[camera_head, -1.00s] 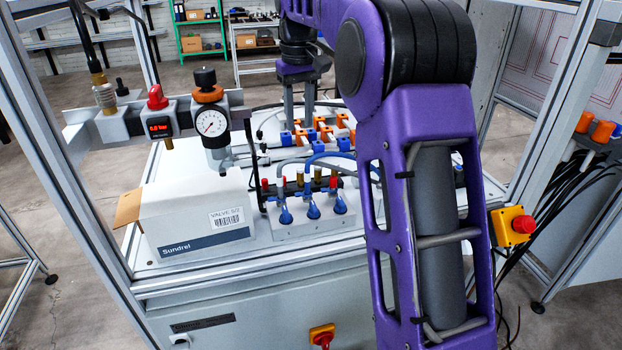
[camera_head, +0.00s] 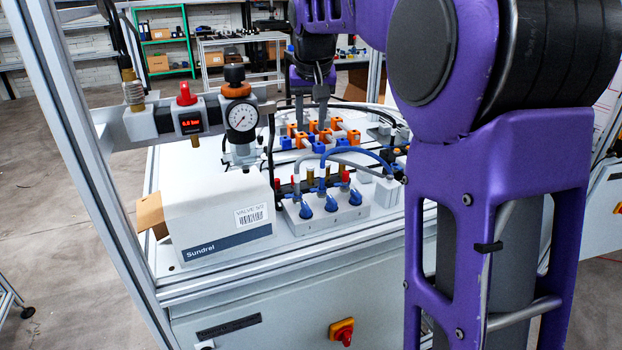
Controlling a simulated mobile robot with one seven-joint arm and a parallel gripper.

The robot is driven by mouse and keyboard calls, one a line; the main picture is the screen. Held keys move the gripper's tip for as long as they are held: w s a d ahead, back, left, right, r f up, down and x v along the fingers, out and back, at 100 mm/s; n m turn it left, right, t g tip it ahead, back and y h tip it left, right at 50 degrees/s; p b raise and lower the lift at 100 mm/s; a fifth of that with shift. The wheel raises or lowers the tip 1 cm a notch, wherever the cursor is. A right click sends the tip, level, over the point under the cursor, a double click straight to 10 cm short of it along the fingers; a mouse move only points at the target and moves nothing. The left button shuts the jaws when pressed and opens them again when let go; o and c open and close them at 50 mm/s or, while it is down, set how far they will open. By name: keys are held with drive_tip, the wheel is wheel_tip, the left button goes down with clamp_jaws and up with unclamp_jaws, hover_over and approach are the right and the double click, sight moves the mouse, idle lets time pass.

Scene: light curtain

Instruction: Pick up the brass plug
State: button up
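Small brass-coloured pieces (camera_head: 311,178) stand among red caps at the back of the grey valve block (camera_head: 355,212). They are tiny here, and I cannot tell for sure which one is the brass plug. Another brass piece (camera_head: 195,140) hangs under the red-lit display unit at the left. My gripper (camera_head: 311,122) points down behind the valve block, over the area of orange and blue fittings (camera_head: 318,132). Its two fingers are apart, and nothing shows between them. Whether the fingertips touch anything is unclear. My purple arm hides the right part of the bench.
A white Sundrel box (camera_head: 215,222) stands at the front left of the bench, next to the valve block. A pressure gauge (camera_head: 242,117) stands behind it. Blue and grey hoses (camera_head: 345,153) arch over the block. A frame post (camera_head: 85,160) rises at the left.

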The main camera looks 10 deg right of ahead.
drive_tip(key=b, duration=0.1)
approach(311, 167)
drive_tip(key=x, duration=0.5)
drive_tip(key=shift+w+a+f, duration=0.15)
drive_tip(key=shift+w, duration=0.05)
drive_tip(key=b+x, duration=0.1)
drive_tip(key=x, duration=0.4)
drive_tip(key=shift+f, duration=0.15)
drive_tip(key=shift+s, duration=0.1)
clamp_jaws()
